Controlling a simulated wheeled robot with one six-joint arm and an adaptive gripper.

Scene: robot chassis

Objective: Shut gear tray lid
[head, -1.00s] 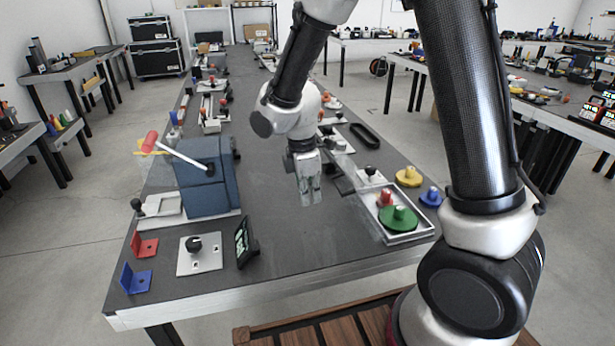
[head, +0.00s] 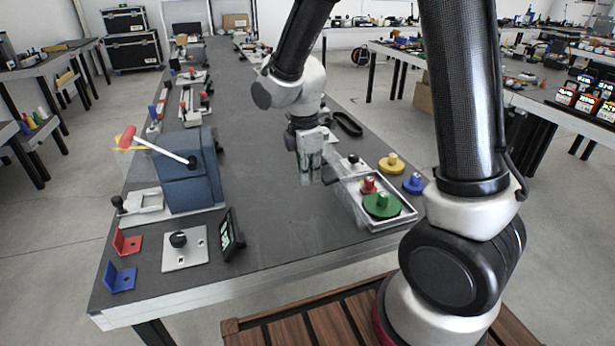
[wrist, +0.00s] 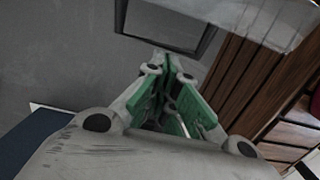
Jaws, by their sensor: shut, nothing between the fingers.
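The gear tray (head: 408,215) is a shallow pale-rimmed tray near the right front of the dark table. A green round piece (head: 382,207) and a red piece (head: 368,184) sit in it. A clear, see-through panel (head: 346,205), apparently the lid, stands raised along the tray's left side; its exact angle is hard to tell. My gripper (head: 309,182) points down over the table, left of the tray and panel. It is shut and empty. In the wrist view my gripper (wrist: 167,65) has its green-padded fingers together, with part of a dark framed tray beyond them.
A blue box-shaped device (head: 188,177) with a red-tipped lever stands on the left. A black screen (head: 232,236) stands at front left. The table middle is clear.

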